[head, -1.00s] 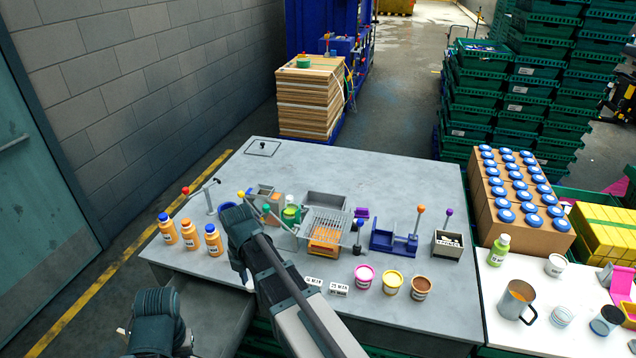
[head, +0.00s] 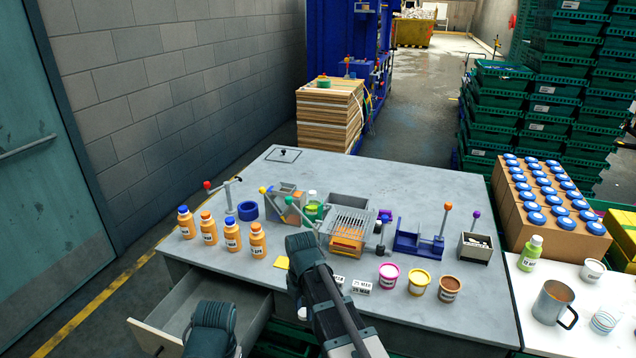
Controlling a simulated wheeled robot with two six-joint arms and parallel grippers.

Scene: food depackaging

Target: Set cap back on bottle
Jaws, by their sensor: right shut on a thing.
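Several orange bottles stand upright in a row on the left of the grey table. The first bottle (head: 186,225) and the third bottle (head: 232,237) have blue caps. The second bottle (head: 209,230) and the fourth bottle (head: 257,243) show orange tops with no blue on them. My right gripper (head: 298,290) is low at the table's front edge, right of the fourth bottle and apart from it. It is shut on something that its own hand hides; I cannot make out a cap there. My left gripper (head: 208,340) is low over the open drawer; its fingers are not clear.
The drawer (head: 150,335) stands open at the front left. Fixtures with levers and a wire rack (head: 350,222) fill the table's middle. Pink (head: 388,276), yellow (head: 419,283) and brown (head: 449,288) tubs stand at the front right.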

